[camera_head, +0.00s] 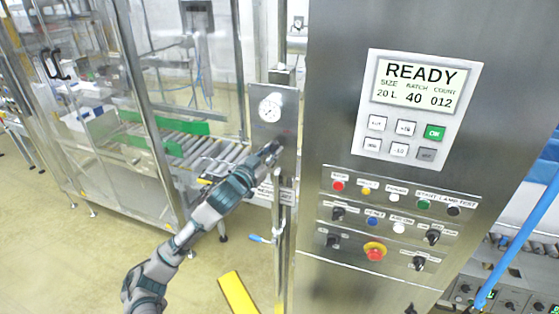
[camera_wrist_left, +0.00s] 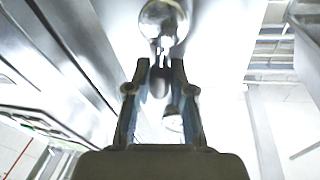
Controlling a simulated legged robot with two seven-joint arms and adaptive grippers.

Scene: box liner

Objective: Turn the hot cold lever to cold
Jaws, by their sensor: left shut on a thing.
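My left arm reaches up to the small metal panel (camera_head: 287,105) that carries a round white gauge (camera_head: 270,108). My left gripper (camera_head: 272,150) is at the panel, just below the gauge. In the left wrist view the two fingers of my left gripper (camera_wrist_left: 160,80) are on either side of a small metal lever (camera_wrist_left: 160,50) and shut on it. The lever is under a shiny round fitting (camera_wrist_left: 165,18). In the head view the gripper hides the lever, and its hot and cold marks are not legible. My right gripper is not in view.
A steel cabinet (camera_head: 330,60) with a READY display (camera_head: 415,88) and several buttons stands right of the panel. A glazed machine with a roller conveyor (camera_head: 205,150) is behind on the left. A blue-handled valve (camera_head: 258,239) and a yellow bar (camera_head: 237,293) are below.

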